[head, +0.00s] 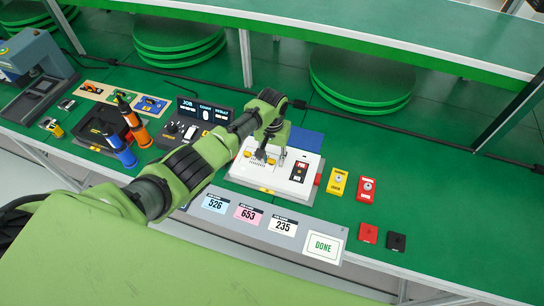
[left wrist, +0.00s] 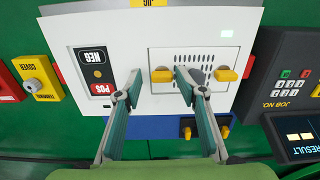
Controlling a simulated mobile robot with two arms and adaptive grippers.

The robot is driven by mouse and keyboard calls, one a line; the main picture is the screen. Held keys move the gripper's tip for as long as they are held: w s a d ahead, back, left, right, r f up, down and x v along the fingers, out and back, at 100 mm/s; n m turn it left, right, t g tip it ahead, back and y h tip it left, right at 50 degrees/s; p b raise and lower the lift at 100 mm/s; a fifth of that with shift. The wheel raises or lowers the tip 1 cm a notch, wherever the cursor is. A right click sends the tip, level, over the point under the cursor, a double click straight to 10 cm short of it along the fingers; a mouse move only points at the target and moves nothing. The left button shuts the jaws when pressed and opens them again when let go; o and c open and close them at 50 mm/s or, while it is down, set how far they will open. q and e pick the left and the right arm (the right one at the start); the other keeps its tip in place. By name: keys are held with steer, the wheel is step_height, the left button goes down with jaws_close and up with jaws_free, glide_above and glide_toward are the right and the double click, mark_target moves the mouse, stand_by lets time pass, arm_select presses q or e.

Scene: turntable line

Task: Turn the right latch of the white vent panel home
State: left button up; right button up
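The right latch (left wrist: 162,75), beside the NEG/POS block, appears on the left in the turned wrist view. The other latch (left wrist: 226,74) is on the far side of the vent. My left gripper (left wrist: 158,76) points down at the panel, its two fingers apart on either side of the right latch. Contact with it cannot be told. My right gripper is not in view.
A yellow box (head: 337,181) and a red box (head: 366,189) stand right of the panel. A blue plate (head: 306,139) lies behind it. A job console (head: 190,125) is at left, and a grey strip with cards and a DONE plate (head: 323,245) runs in front.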

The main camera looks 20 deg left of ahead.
mark_target(272, 160)
arm_select(q)
steer(key=shift+a, duration=0.15)
steer(key=shift+r, duration=4)
steer(key=shift+d, duration=0.2)
